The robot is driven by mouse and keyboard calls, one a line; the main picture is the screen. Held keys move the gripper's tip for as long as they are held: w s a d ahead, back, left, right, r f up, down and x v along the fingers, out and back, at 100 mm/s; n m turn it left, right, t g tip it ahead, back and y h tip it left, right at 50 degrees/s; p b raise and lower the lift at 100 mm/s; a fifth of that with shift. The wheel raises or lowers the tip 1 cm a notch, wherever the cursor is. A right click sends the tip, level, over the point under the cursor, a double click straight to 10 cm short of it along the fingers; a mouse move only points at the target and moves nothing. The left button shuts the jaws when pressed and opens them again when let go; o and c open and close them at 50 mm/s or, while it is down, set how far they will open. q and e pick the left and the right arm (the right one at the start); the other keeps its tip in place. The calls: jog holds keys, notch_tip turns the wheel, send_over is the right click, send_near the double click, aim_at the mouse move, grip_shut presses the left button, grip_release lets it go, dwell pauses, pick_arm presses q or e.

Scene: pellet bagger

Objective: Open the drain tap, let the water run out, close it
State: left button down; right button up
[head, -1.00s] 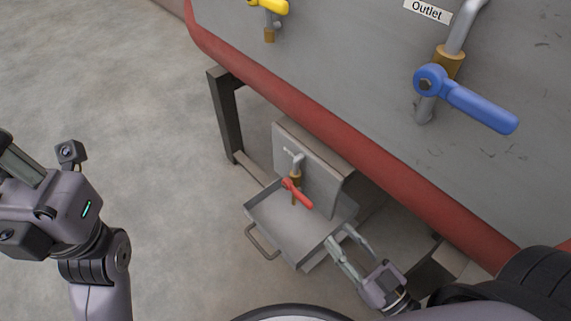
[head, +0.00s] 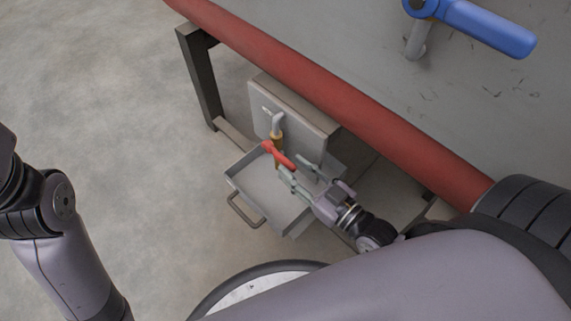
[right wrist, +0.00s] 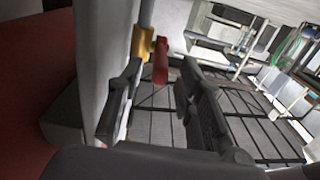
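The drain tap (head: 276,134) has a brass body, a grey pipe and a red lever (head: 279,155). It sits low on a grey panel above the tray. The lever slants down to the right in the head view. My right gripper (head: 292,166) is open, its fingertips on either side of the lever's free end. In the right wrist view the red lever (right wrist: 161,60) shows between the two open fingers, beside the brass tap body (right wrist: 142,42). I cannot tell whether a finger touches it. No running water shows. My left arm is at the left edge; its gripper is out of view.
A grey metal tray (head: 240,184) with a bar handle (head: 240,212) lies under the tap. A red beam (head: 330,100) runs above it, with a dark leg (head: 200,75) at left. A blue lever (head: 487,27) is at upper right. Open floor lies to the left.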

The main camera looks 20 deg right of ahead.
aim_at(276, 154)
jog(key=shift+b+x, duration=0.45)
jog(key=shift+x, duration=1.35)
jog(key=shift+c, duration=0.5)
grip_shut()
